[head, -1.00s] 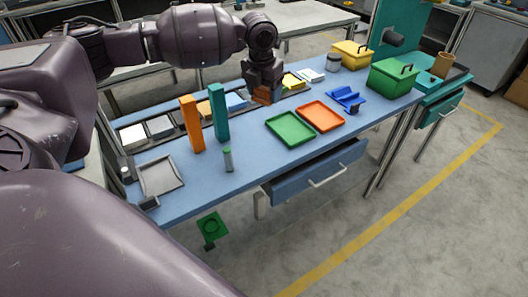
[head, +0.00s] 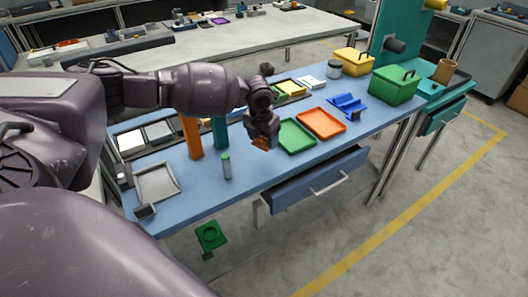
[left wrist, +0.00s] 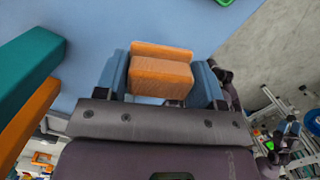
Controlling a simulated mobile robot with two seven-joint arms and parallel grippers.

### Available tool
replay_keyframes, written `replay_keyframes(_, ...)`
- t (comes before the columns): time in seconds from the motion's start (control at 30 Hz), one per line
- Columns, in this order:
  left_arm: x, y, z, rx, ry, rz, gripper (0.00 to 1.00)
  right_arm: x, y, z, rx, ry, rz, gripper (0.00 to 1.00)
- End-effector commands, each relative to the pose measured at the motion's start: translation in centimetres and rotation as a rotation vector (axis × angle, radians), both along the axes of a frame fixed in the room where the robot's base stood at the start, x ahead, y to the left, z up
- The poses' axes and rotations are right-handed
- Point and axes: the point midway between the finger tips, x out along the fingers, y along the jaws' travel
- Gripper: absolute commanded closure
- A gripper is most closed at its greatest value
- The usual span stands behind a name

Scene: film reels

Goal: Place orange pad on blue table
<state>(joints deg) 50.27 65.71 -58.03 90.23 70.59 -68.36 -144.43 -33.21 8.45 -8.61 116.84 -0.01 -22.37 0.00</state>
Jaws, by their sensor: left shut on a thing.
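An orange pad (left wrist: 160,76) is held between the two blue-grey fingers of my left gripper (left wrist: 162,82) in the left wrist view. In the head view my left gripper (head: 264,143) hangs over the blue table (head: 245,178), left of the green tray, with a bit of the orange pad (head: 262,146) showing at its tip. The pad appears to be above the tabletop; the exact gap is hard to tell.
A green tray (head: 298,138) and an orange tray (head: 321,124) lie right of the gripper. An orange block (head: 192,138) and a teal block (head: 220,132) stand to its left, with a small green-capped cylinder (head: 226,167) in front.

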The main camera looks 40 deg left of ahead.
Motion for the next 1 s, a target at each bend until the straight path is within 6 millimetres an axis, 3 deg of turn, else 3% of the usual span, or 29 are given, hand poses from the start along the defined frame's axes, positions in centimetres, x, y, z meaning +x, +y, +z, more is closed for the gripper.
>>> replay_keyframes(0.17,0.0,0.0,-1.5,-0.001,0.002,0.000,0.66,-0.1,0.0,-0.3,-0.001,0.005,0.001,0.35)
replay_keyframes(0.43,0.0,0.0,-5.5,0.000,0.002,0.001,0.66,0.0,0.0,-0.8,-0.001,0.010,0.002,0.35)
replay_keyframes(0.87,0.0,0.0,-6.0,-0.001,0.000,0.000,0.66,0.4,0.2,-0.6,0.000,0.000,0.005,0.35)
replay_keyframes(0.9,0.0,0.0,-6.0,-0.001,0.000,0.000,0.34,0.4,0.2,-0.5,0.001,-0.001,0.004,0.35)
replay_keyframes(1.0,0.0,0.0,-5.9,-0.001,0.000,0.000,0.19,0.4,0.2,-0.5,0.001,-0.001,0.004,0.35)
